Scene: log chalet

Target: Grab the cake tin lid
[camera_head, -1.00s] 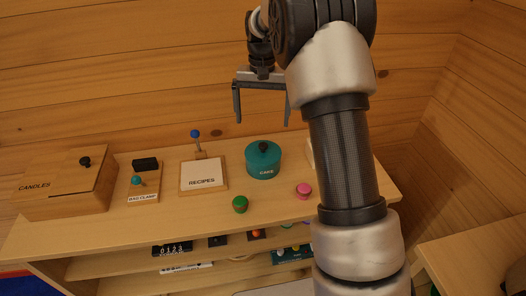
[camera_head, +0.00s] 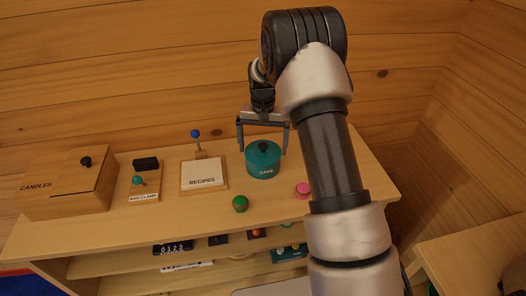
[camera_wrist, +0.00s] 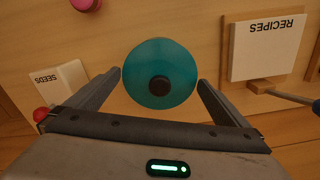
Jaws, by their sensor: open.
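The teal cake tin (camera_head: 263,168), lettered CAKE, stands on the wooden shelf top. Its teal lid (camera_wrist: 150,75) with a dark round knob (camera_wrist: 159,86) faces the wrist camera, and the knob (camera_head: 263,147) also shows in the head view. My gripper (camera_head: 264,150) is open and empty, pointing down over the tin. In the wrist view the fingertips (camera_wrist: 159,77) lie on either side of the lid, near its edge. I cannot tell how high they are above it.
A RECIPES board (camera_head: 203,175) with a blue-knobbed lever, a bag clamp (camera_head: 144,182) and a CANDLES box (camera_head: 70,182) stand left of the tin. A green knob (camera_head: 240,204) and a pink knob (camera_head: 303,190) are in front. A SEEDS box (camera_wrist: 62,88) is beside it.

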